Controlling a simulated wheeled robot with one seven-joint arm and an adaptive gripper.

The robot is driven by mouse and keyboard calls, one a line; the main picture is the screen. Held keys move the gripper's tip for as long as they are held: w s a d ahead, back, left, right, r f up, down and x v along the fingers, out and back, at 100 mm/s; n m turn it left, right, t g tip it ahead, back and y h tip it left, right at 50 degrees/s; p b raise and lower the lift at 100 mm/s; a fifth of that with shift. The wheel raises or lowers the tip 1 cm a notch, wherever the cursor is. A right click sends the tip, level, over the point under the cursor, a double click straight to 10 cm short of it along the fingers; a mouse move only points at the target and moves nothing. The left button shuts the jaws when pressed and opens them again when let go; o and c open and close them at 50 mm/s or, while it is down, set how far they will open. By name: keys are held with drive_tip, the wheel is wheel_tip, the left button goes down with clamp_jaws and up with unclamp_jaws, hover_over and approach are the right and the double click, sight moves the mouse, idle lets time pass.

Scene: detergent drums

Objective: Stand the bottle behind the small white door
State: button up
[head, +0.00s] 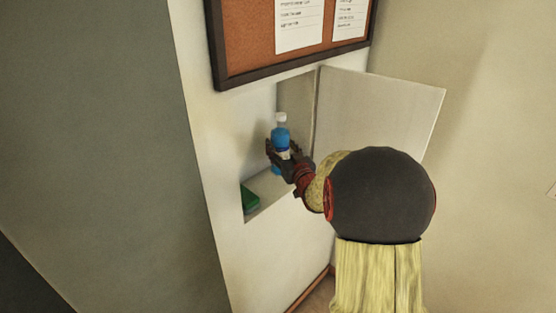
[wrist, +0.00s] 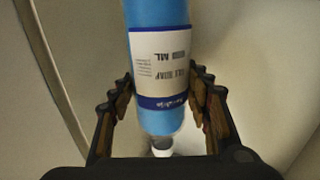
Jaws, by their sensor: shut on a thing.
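The blue bottle (head: 280,134) with a white cap and white label is upright in the head view, in the opening of a wall niche. The small white door (head: 380,115) stands wide open to the right of the niche. My gripper (head: 282,154) is shut on the bottle around its middle. In the wrist view, the bottle (wrist: 158,60) is between the fingers (wrist: 160,90), its label upside down and its cap low in the picture. I cannot tell whether the bottle's base touches the niche floor (head: 268,190).
A green object (head: 250,199) lies at the left end of the niche floor. A framed corkboard (head: 255,40) with white papers hangs just above the niche. The open door is close beside my arm on the right. Niche floor between the green object and the bottle looks clear.

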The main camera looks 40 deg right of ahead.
drive_tip(key=shift+w+f, duration=0.25)
drive_tip(key=shift+w, duration=0.05)
drive_tip(key=shift+w+f+b, duration=0.15)
drive_tip(key=shift+f+b, duration=0.15)
drive_tip(key=shift+f, duration=0.6)
drive_tip(key=shift+w+f+b, duration=0.1)
drive_tip(key=shift+f+b, duration=0.2)
drive_tip(key=shift+f, duration=0.6)
drive_tip(key=shift+f, duration=0.15)
drive_tip(key=o, duration=1.6)
drive_tip(key=shift+f, duration=0.1)
drive_tip(key=shift+o, duration=0.3)
